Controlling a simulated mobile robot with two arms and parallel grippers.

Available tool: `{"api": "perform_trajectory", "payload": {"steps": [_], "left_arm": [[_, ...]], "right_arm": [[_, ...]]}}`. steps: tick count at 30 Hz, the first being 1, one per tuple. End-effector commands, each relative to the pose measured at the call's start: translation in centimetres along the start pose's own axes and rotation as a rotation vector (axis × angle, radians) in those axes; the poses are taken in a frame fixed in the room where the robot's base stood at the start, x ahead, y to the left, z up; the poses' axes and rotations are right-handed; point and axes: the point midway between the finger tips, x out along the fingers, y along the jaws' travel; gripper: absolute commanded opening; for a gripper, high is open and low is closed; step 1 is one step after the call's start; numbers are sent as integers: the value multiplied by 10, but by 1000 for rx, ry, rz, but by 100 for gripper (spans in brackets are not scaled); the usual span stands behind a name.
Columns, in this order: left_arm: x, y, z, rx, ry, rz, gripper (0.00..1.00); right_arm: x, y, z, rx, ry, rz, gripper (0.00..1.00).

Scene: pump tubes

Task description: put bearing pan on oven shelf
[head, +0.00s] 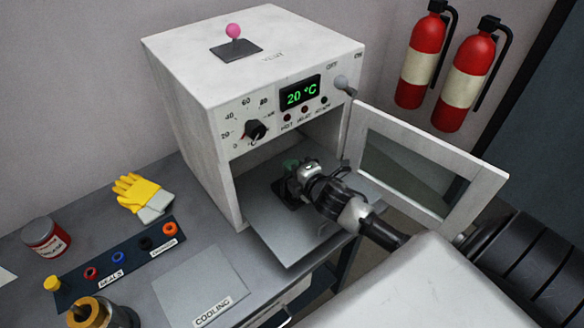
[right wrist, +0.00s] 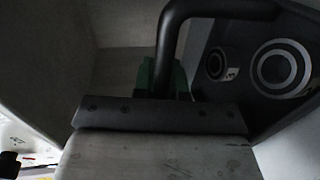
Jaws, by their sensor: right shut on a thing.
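The white oven (head: 195,110) stands on the bench with its door (head: 430,165) swung open to the right. Its grey shelf (head: 285,245) sticks out of the front. My right gripper (head: 297,178) is over the shelf at the oven mouth, shut on the dark bearing pan (head: 284,194). The gripper hides much of the pan, and I cannot tell whether the pan touches the shelf. In the right wrist view the dark pan (right wrist: 235,78) shows with round metal rings in it. A green part shows beside the gripper. My left gripper is not in view.
The open door stands close to the right of my right arm. A cooling plate (head: 200,285), a seal rack (head: 120,262), yellow gloves (head: 140,193) and a red can (head: 46,237) are on the bench at left. Fire extinguishers (head: 420,60) hang on the wall.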

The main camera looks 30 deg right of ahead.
Motion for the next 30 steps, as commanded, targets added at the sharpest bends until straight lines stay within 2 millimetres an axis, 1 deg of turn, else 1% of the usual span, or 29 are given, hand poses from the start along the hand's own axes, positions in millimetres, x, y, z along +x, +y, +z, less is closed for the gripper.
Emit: {"api": "perform_trajectory", "payload": {"steps": [1, 4, 5, 9, 16, 19, 20, 23, 26, 30], "left_arm": [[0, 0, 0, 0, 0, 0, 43], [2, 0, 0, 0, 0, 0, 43], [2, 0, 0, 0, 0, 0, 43], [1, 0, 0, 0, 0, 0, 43], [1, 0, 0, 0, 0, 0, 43], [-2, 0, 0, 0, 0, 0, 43], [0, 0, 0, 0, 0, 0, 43], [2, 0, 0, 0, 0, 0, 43], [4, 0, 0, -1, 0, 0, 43], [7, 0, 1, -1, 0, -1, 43]], "right_arm": [[0, 2, 0, -1, 1, 4, 0], [1, -2, 0, 0, 0, 4, 0], [0, -2, 0, 0, 0, 0, 16], [0, -2, 0, 0, 0, 0, 37], [0, -2, 0, 0, 0, 0, 37], [-1, 2, 0, 0, 0, 1, 37], [-3, 0, 0, 0, 0, -1, 37], [-14, -1, 0, 1, 0, -1, 37], [-32, -2, 0, -1, 2, -2, 37], [-62, -2, 0, 1, 1, -3, 37]]}}
